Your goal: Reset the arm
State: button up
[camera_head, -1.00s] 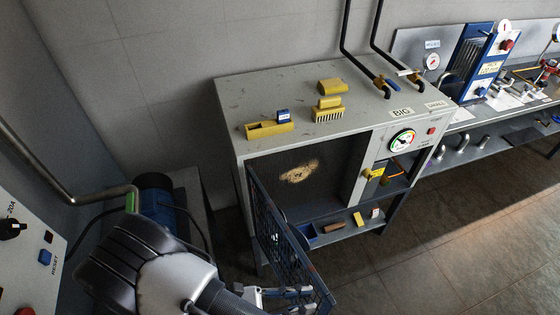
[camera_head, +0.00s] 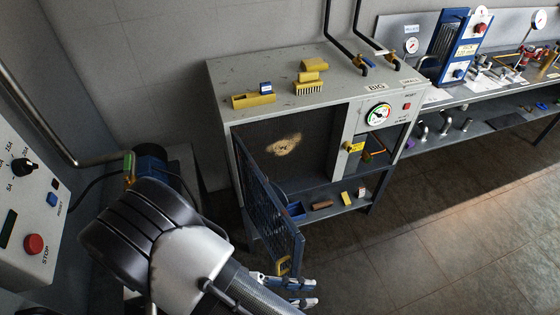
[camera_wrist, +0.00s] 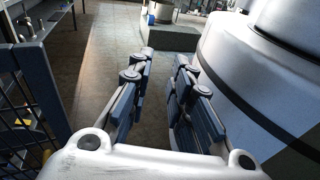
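My gripper (camera_head: 312,293) is at the bottom of the head view, just right of the lower end of the open blue mesh door (camera_head: 270,195). Its two fingers stand apart. The mesh door also shows at the left edge of the wrist view (camera_wrist: 35,85), close beside the gripper. I cannot tell whether they touch.
The grey cabinet (camera_head: 225,83) has yellow brushes and blocks on top and a gauge (camera_head: 378,114). A control panel (camera_head: 22,215) with a red stop button (camera_head: 34,243) is at left. A workbench (camera_head: 455,100) stands back right. A large pale cylindrical body (camera_wrist: 270,65) is close right in the wrist view. Floor at right is clear.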

jog(key=d+r+m+t+y+b, duration=0.2)
jog(key=d+r+m+y+b, duration=0.2)
jog(key=r+m+y, duration=0.3)
jog(key=w+d+r+m+t+y+b, duration=0.1)
jog(key=d+r+m+t+y+b, duration=0.1)
jog(key=d+r+m+y+b, duration=0.3)
jog(key=r+m+y, duration=0.2)
jog(key=m+y, duration=0.2)
jog(key=m, duration=0.1)
jog(key=shift+w+d+m+y, duration=0.15)
jog(key=shift+w+m+y, duration=0.15)
jog(key=shift+m, duration=0.1)
